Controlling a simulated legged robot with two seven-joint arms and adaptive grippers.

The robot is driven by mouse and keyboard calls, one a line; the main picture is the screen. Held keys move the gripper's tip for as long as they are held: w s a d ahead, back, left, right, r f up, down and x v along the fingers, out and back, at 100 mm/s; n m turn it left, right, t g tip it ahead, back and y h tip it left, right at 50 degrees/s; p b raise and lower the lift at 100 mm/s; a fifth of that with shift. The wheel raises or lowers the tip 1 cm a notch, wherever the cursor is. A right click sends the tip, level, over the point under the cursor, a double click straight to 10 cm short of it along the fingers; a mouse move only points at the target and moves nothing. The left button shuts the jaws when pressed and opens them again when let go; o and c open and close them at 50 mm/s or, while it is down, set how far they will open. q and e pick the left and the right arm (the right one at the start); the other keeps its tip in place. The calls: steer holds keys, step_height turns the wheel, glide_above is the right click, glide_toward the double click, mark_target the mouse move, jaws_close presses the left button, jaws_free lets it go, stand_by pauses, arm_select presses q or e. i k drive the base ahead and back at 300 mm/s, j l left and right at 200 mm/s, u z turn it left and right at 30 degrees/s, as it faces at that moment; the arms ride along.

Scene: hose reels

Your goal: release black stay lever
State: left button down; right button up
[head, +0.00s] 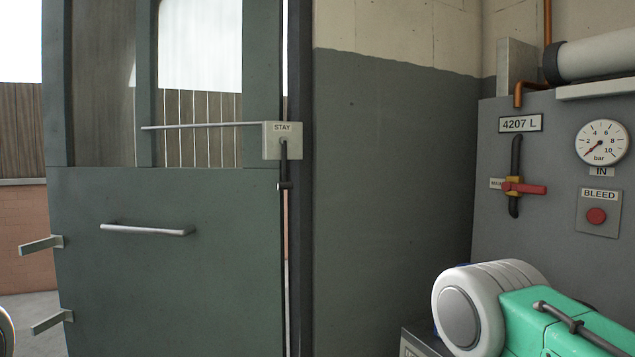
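The black stay lever (284,165) hangs straight down from a pale box marked STAY (270,149). The box sits at the right edge of the grey-green door (170,270), at the end of a thin horizontal bar (205,125) that runs left across the door's window opening. The lever's lower end has a short dark crosspiece by the door edge. Neither my left nor my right gripper is in view, and nothing touches the lever.
The door has a pale pull handle (148,230) and two brackets at left. A dark-painted wall (395,170) stands right of it. A grey panel holds a red-handled valve (525,188), gauge (602,142) and BLEED button (597,215). A green-and-white rounded body (495,300) fills the lower right.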

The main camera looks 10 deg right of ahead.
mark_target(286, 185)
steer(key=i+j+z, duration=0.3)
steer(key=i+z, duration=0.15)
steer(key=i+j+z, duration=0.85)
steer(key=j, duration=0.15)
